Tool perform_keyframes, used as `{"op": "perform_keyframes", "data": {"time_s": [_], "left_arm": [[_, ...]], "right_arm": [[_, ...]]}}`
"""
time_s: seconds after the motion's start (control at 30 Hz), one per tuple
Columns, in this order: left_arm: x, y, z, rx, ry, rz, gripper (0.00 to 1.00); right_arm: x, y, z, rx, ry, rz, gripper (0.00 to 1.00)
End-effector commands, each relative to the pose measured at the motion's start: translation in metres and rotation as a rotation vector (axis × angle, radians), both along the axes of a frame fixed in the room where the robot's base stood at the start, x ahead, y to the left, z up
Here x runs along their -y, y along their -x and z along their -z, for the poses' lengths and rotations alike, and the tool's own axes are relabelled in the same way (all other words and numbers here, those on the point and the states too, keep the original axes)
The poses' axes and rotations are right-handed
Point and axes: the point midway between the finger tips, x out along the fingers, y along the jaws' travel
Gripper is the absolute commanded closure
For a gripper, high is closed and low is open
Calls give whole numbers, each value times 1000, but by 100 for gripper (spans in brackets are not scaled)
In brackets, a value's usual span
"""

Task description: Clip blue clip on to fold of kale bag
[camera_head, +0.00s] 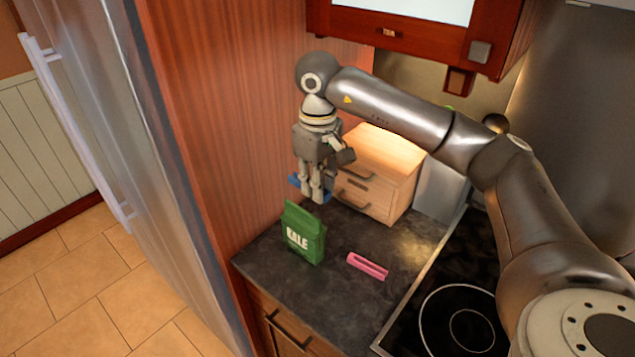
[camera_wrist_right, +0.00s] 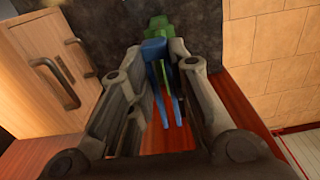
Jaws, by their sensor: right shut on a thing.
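The green kale bag (camera_head: 303,236) stands upright on the dark countertop, its top folded over. My right gripper (camera_head: 316,196) is above and behind the bag, pointing down. It is shut on the blue clip (camera_head: 295,181), whose ends stick out on both sides of the fingers. In the right wrist view the blue clip (camera_wrist_right: 155,52) sits between the fingertips (camera_wrist_right: 168,60), with two prongs reaching back toward the palm. The kale bag (camera_wrist_right: 159,25) shows just beyond it, partly hidden by the clip; whether they touch cannot be told. My left gripper is not in view.
A pink clip (camera_head: 367,266) lies on the countertop (camera_head: 330,300) right of the bag. A small wooden drawer box (camera_head: 375,175) stands behind, close to my right gripper. A wood panel (camera_head: 220,110) rises at left, and a cooktop (camera_head: 455,300) lies at right.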

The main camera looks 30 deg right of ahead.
Motion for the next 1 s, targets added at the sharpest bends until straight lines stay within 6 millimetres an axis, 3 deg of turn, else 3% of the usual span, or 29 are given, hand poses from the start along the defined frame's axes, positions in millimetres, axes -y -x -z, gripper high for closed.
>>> {"op": "perform_keyframes", "data": {"time_s": [0.17, 0.43, 1.0], "left_arm": [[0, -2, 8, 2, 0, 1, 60], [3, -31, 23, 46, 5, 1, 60], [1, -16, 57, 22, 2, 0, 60]], "right_arm": [[0, 1, 5, -1, 0, 1, 90], [0, 1, 26, -1, 0, 0, 90], [0, 1, 64, -1, 0, 0, 90]]}}
